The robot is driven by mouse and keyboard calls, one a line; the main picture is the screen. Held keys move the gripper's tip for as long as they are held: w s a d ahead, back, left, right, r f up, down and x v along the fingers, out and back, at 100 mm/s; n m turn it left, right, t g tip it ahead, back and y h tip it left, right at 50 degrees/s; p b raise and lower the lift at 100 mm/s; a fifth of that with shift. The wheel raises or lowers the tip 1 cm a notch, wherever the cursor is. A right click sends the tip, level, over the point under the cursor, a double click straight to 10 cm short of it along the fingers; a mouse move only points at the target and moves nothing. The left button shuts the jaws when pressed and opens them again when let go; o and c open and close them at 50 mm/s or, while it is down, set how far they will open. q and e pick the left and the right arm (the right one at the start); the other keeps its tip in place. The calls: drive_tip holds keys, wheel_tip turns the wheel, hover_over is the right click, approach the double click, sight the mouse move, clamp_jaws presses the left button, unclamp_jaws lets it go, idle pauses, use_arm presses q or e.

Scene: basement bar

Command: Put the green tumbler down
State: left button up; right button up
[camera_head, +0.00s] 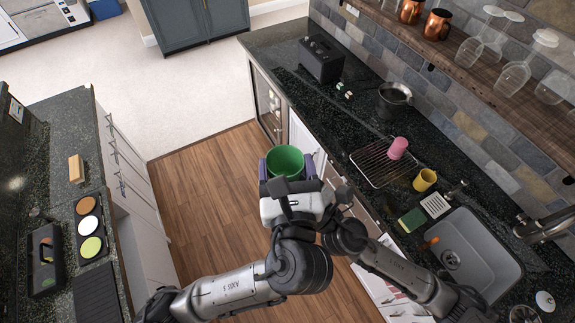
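The green tumbler (285,161) is between the purple fingers of my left gripper (287,169), its open mouth facing up towards the camera. The fingers press on both its sides, and its lower part is hidden by the gripper. It appears over the wooden floor beside the front edge of the right-hand counter (292,92), held in the air and apart from the countertop. My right arm comes in from the lower right and reaches close beside the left gripper. Its fingers are hidden or too unclear to read.
On the right-hand counter are a drying rack (368,171), a pink tumbler (398,148), a yellow mug (425,180), a sponge (412,219), a dark pot (394,97), a black toaster (321,57) and a sink (470,258). Dark countertop lies clear left of the rack.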

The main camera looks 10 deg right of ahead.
use_arm(q)
drive_tip(key=shift+s+d, duration=0.15)
drive_tip(key=shift+d, duration=0.05)
drive_tip(key=c, duration=0.3)
use_arm(e)
drive_tip(key=shift+s+a, duration=0.1)
drive_tip(key=shift+a, duration=0.05)
use_arm(q)
drive_tip(key=shift+c, duration=0.4)
use_arm(e)
drive_tip(key=o, duration=1.2)
use_arm(q)
drive_tip(key=shift+a, duration=0.1)
